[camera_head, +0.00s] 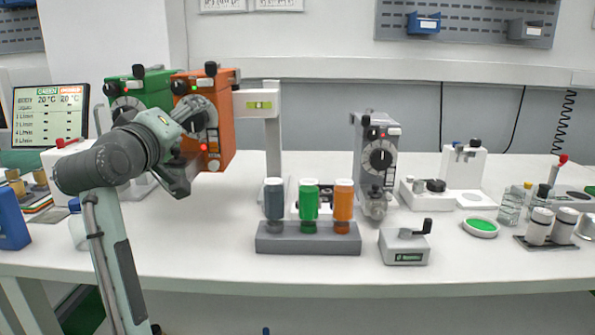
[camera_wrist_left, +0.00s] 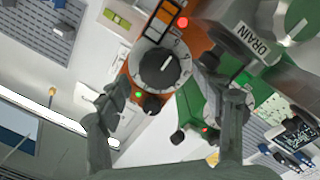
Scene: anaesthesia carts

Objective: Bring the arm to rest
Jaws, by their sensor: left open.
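My left arm rises from the lower left of the head view, and its gripper (camera_head: 190,152) is in front of the orange vaporizer (camera_head: 222,140). The gripper is open, and no object shows between its fingers. In the left wrist view the fingers (camera_wrist_left: 170,112) stand apart, with the orange vaporizer's dark dial (camera_wrist_left: 160,68) beyond and between them. The green vaporizer (camera_head: 145,92) stands beside the orange one, partly hidden by my arm; its green body (camera_wrist_left: 193,112) also shows in the left wrist view. Whether the fingers touch the orange vaporizer cannot be told. My right gripper is not in view.
A grey rack (camera_head: 308,244) with grey, green and orange-capped bottles stands mid-table. A grey vaporizer (camera_head: 378,160) and a small crank box (camera_head: 404,247) stand right of it. A monitor (camera_head: 50,115) is at the left. Bare table lies left of the rack.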

